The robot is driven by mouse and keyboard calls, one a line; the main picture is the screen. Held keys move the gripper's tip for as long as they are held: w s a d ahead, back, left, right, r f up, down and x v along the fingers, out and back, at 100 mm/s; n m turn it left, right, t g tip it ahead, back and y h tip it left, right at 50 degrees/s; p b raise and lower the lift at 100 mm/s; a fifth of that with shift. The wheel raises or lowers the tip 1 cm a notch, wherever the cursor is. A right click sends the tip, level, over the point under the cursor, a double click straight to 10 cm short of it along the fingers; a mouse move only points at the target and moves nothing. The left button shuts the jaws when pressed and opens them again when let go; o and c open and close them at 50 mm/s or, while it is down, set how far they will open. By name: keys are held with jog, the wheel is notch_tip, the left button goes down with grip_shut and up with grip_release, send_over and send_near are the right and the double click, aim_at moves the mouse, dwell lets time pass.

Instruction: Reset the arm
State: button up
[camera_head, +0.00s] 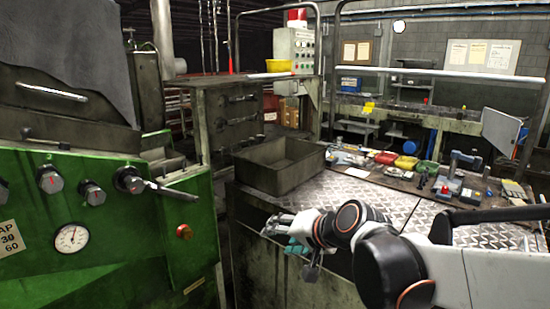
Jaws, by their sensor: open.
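My arm (430,262) reaches in from the right edge, low over the workbench. My gripper (278,226) is at the end of the arm, at the front left edge of the bench, just below a grey metal bin. It looks open, and I see nothing held between its fingers. The fingers are small in this view, and part of the wrist hides what lies behind it.
The metal bin (258,178) stands on the bench's left end. The bench's patterned metal top (385,205) is bare in the middle, with tools and small trays along its back. A green machine (120,225) with knobs and a gauge fills the left.

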jog(key=s+d+f+n+g+h, duration=0.1)
jog(key=s+d+f+h, duration=0.1)
jog(key=s+d, duration=0.7)
jog(key=s+d+f+n+h, duration=0.2)
jog(key=s+d+h, duration=0.2)
jog(key=s+d, duration=0.5)
jog(key=s, duration=0.3)
jog(key=shift+f+n+g+h, duration=0.25)
jog(key=shift+n+g+h, duration=0.05)
jog(key=shift+g, duration=0.1)
jog(key=shift+s, duration=0.1)
